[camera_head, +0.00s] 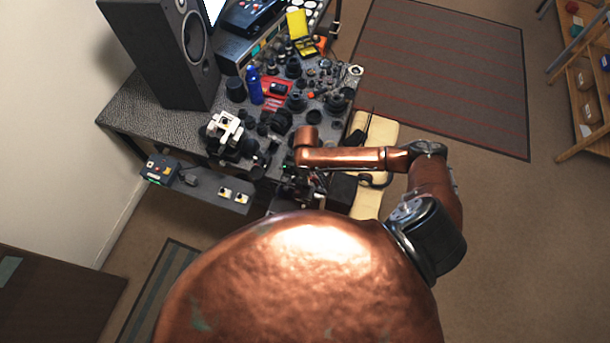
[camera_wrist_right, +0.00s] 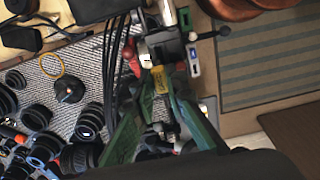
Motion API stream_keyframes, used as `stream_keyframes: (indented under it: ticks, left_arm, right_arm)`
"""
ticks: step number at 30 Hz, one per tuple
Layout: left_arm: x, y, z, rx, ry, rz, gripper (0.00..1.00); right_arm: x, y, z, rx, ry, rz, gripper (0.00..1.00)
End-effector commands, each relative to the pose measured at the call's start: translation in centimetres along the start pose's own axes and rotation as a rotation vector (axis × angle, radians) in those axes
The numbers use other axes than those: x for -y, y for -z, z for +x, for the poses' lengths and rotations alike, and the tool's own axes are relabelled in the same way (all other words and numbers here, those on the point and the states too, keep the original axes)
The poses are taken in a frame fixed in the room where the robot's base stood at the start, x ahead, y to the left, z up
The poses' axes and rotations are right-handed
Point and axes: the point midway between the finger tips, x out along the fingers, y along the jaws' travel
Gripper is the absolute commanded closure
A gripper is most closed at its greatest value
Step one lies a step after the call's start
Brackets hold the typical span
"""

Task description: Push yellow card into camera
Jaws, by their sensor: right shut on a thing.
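The small yellow card (camera_wrist_right: 160,79) shows in the right wrist view between the tips of my right gripper's green fingers (camera_wrist_right: 156,95). The fingers are shut on it. A dark grey device (camera_wrist_right: 166,46) with red parts stands just beyond the card; it may be the camera, and I cannot tell whether the card touches it or has entered a slot. In the head view my right gripper (camera_head: 297,184) is low at the table's front edge, small and partly hidden by my own arm and body. The card cannot be made out there. My left gripper is not in view.
The speckled table (camera_head: 140,108) is crowded with lenses and small parts. A black speaker (camera_head: 170,55), a blue bottle (camera_head: 254,86) and an open yellow box (camera_head: 301,32) stand on it. A grey ledge (camera_head: 210,190) with small cards juts out in front. Black cables (camera_wrist_right: 112,70) run close beside my right fingers.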

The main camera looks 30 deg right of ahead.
Motion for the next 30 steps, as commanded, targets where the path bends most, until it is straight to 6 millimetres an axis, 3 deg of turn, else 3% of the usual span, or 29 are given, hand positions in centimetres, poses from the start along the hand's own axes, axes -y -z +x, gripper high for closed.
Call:
stream_keyframes:
  ticks: [14, 21, 30]
  left_arm:
    - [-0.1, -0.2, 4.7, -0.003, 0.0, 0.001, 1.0]
    - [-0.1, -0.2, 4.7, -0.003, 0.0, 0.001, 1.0]
    - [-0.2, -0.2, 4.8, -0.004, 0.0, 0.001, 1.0]
  right_arm:
    - [-0.1, 0.0, 3.7, 0.0, -0.002, 0.0, 1.0]
    - [0.0, 0.0, 5.0, 0.0, 0.001, 0.002, 1.0]
    - [0.0, 0.0, 5.3, 0.0, 0.0, 0.001, 1.0]
